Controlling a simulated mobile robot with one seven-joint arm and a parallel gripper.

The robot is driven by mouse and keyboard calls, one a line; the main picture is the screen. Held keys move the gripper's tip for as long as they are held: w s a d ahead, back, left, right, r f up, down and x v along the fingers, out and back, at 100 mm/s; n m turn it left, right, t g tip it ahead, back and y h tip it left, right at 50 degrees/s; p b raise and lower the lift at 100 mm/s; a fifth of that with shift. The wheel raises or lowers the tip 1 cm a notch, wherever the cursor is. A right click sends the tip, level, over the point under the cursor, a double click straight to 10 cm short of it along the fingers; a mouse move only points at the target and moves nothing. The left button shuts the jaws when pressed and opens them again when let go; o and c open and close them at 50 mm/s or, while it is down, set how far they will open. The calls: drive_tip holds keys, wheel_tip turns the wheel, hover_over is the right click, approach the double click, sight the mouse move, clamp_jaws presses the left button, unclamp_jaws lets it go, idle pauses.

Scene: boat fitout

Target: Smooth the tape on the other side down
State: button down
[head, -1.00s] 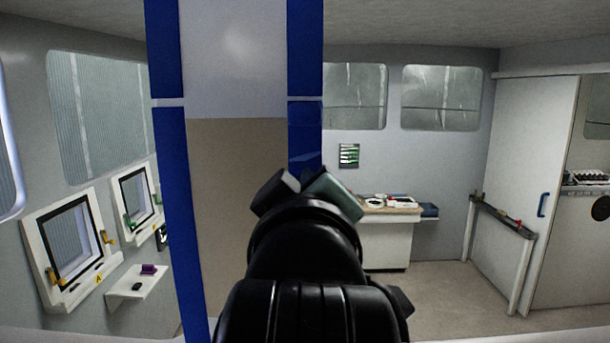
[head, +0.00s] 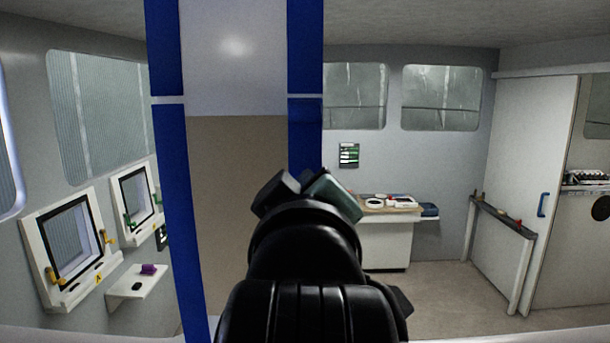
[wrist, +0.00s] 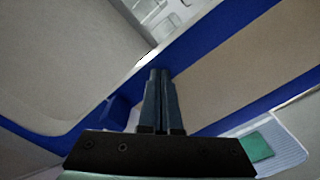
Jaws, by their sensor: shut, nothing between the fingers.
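A tall panel, pale grey above and tan below (head: 220,200), stands in front of me in the head view. A blue tape strip runs down its left side (head: 195,250) and another down its right side (head: 305,140). My arm hides the lower right strip. In the wrist view my gripper (wrist: 160,72) is shut and empty, its fingertips over one blue strip (wrist: 225,38). I cannot tell whether they touch it. A second blue strip (wrist: 265,103) crosses at right, beyond the tan face. A darker blue patch (wrist: 118,110) shows left of the fingers.
Framed windows with coloured clamps (head: 70,245) and a small shelf (head: 135,287) are on the left wall. A white counter (head: 388,245) stands behind at right, near a rail (head: 505,217) and a door with a blue handle (head: 541,205). Floor between them is clear.

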drive_tip(key=shift+w+f+b, duration=0.1)
drive_tip(key=shift+f+b, duration=0.75)
drive_tip(key=shift+f, duration=0.6)
wheel_tip(320, 180, down, 3)
drive_tip(key=shift+w+f+b, duration=0.1)
drive_tip(key=shift+f+b, duration=0.05)
drive_tip(key=shift+b, duration=1.1)
wheel_tip(320, 180, down, 3)
drive_tip(key=shift+f+b, duration=0.1)
drive_tip(key=shift+b, duration=1)
drive_tip(key=shift+s, duration=0.2)
